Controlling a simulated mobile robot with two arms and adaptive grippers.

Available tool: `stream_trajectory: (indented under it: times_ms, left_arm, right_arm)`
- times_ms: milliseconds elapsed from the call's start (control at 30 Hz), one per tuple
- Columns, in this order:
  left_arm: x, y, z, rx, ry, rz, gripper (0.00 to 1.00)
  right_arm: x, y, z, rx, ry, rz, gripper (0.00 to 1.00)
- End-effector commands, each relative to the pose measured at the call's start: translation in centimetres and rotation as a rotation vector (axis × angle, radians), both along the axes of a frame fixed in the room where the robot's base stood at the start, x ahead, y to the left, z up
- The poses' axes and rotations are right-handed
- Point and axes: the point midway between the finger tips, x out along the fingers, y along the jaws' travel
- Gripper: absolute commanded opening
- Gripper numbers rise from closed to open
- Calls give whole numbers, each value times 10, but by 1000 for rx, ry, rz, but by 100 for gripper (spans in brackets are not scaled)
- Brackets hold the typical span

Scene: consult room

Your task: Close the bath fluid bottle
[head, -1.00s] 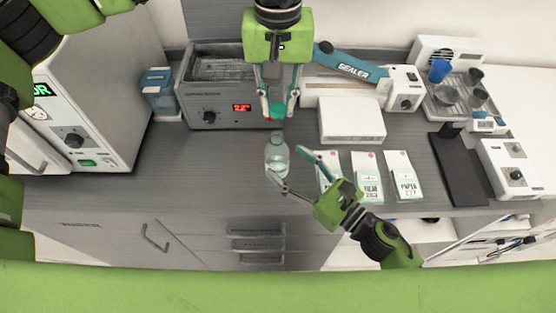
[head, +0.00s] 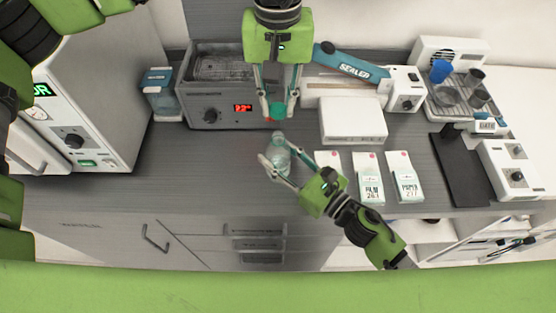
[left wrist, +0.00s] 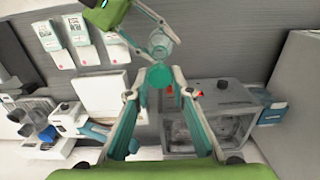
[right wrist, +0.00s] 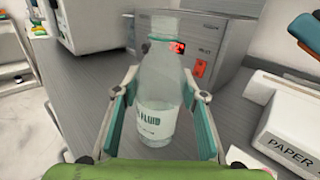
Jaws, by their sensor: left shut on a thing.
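The clear bath fluid bottle (head: 281,150) stands upright on the grey counter; its label shows in the right wrist view (right wrist: 157,118). Its neck has no cap on it. My left gripper (head: 277,110) is shut on the teal cap (left wrist: 159,76), holding it above and behind the bottle in the head view. My right gripper (right wrist: 164,95) has a finger on each side of the bottle and looks open, with small gaps beside it; exact contact is hard to tell. In the head view, the right gripper (head: 277,165) partly hides the bottle's lower part.
A grey heated bath with a red display (head: 242,108) stands behind the bottle. A white box (head: 352,121) and several paper packets (head: 368,180) lie to the right. A blue sealer (head: 350,66) is behind. The counter left of the bottle is clear.

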Motion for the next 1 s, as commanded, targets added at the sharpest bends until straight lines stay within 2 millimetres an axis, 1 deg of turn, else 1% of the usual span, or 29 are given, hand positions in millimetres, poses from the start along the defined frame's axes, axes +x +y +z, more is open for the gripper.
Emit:
stream_trajectory:
  times_ms: [67,167,400,467,1000]
  left_arm:
    - [0,0,-1,0,0,0,15]
    - [0,0,-10,1,1,0,15]
    - [-1,0,-44,2,1,0,15]
    - [-1,0,-49,2,1,0,15]
    - [-1,0,-51,1,-1,0,15]
  right_arm:
    - [0,0,0,0,0,0,0]
    - [0,0,0,0,0,0,0]
    - [0,0,0,0,0,0,0]
    - [0,0,0,0,0,0,0]
    - [0,0,0,1,-1,0,0]
